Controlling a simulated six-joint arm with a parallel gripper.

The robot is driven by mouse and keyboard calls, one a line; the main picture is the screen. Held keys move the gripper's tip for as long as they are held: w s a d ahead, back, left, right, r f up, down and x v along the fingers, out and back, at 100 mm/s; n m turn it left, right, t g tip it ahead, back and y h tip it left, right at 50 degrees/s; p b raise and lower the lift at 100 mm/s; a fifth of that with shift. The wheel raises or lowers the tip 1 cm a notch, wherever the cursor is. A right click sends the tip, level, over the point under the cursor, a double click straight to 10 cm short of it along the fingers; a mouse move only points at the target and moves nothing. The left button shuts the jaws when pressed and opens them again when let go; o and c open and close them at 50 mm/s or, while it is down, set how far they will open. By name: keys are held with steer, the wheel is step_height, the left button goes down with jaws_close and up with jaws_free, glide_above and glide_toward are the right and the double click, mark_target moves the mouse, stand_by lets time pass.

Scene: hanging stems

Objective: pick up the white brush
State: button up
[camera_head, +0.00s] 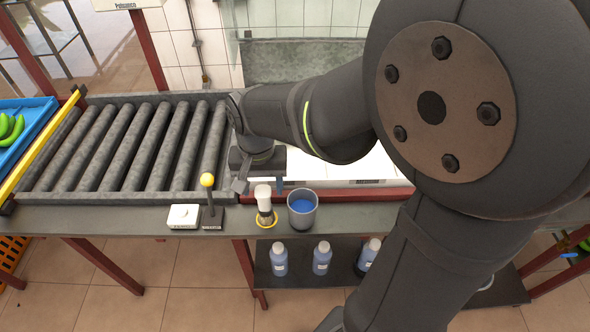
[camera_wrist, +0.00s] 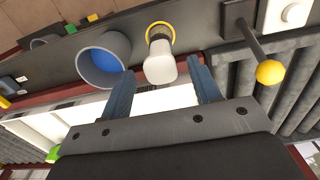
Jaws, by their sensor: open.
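The white brush (camera_head: 263,196) stands upright, its white handle end up and its bristle end down in a yellow ring (camera_head: 265,219) on the grey ledge. In the wrist view the pale handle (camera_wrist: 160,67) points towards the camera, with the yellow ring (camera_wrist: 158,29) behind it. My gripper (camera_wrist: 160,72) is open, and its two blue-grey fingers show on either side of the handle end. In the head view my gripper (camera_head: 260,184) is just behind the top of the brush. I cannot tell whether a finger touches it.
A grey cup with blue inside (camera_head: 302,208) stands close right of the brush. A yellow-knobbed lever (camera_head: 208,184) and a white box (camera_head: 184,216) are on its left. A roller conveyor (camera_head: 130,145) lies behind left. Several bottles (camera_head: 321,257) stand on the lower shelf.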

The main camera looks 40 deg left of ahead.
mark_target(265, 206)
steer(key=shift+f, duration=2.65)
steer(key=c, duration=1.1)
